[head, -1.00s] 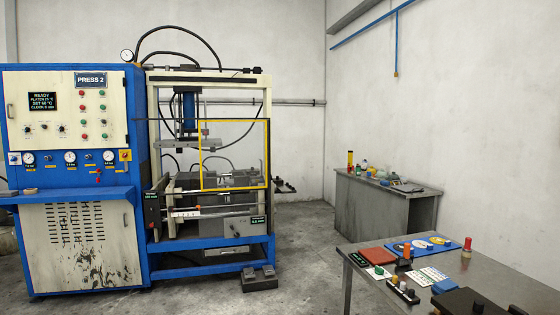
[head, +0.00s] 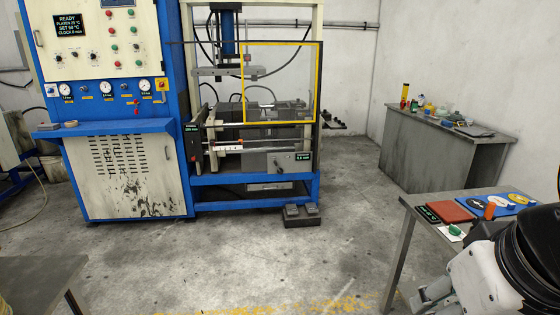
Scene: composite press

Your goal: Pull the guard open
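The guard (head: 318,84) is a clear panel in a yellow frame on the front of the press (head: 254,181). It stands upright and covers the right part of the press opening. The left part of the opening is uncovered by the yellow frame. A dark horizontal rail (head: 210,41) runs along the guard's top edge. I cannot make out a separate handle on the guard. Only a white and black part of my arm shows at the lower right, well apart from the guard.
The blue and white control cabinet (head: 128,180) adjoins the press on the left. A foot pedal (head: 301,216) sits on the floor before the press. A table (head: 408,235) with a red tray (head: 450,211) stands at right, a grey bench (head: 440,160) behind.

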